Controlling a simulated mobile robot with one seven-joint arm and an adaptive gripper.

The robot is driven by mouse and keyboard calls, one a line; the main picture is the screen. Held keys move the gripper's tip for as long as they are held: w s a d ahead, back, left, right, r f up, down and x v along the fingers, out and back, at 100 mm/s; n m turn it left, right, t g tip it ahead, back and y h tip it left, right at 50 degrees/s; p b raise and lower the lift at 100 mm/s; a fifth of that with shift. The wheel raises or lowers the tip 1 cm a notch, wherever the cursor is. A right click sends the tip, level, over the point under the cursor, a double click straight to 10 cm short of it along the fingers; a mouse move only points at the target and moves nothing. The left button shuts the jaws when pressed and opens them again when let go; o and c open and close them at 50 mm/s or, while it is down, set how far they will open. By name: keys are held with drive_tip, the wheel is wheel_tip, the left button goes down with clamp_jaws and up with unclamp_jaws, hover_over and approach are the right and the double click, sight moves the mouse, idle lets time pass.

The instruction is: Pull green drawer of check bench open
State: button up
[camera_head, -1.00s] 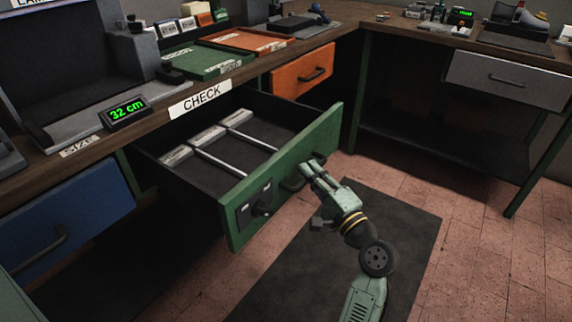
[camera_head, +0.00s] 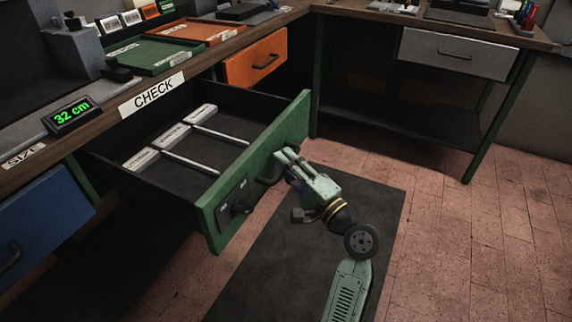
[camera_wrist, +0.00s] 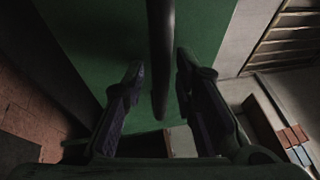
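The green drawer (camera_head: 262,165) of the check bench stands pulled well out, under the CHECK label (camera_head: 153,94). Its dark inside shows several labelled dividers. Its dark bar handle (camera_head: 268,172) is on the right part of the front, partly hidden by my gripper (camera_head: 287,158). In the wrist view, the handle (camera_wrist: 160,50) runs between the two fingers of my gripper (camera_wrist: 158,72), in front of the green drawer front (camera_wrist: 85,40). The fingers are spread, with a visible gap on each side of the bar.
An orange drawer (camera_head: 255,60), a blue drawer (camera_head: 40,220) and a grey drawer (camera_head: 455,54) are shut. A dark mat (camera_head: 290,255) lies below; tiled floor (camera_head: 440,240) at right is clear.

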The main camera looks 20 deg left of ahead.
drive_tip(key=shift+d, duration=0.1)
drive_tip(key=v, duration=1.2)
drive_tip(key=shift+s, duration=0.1)
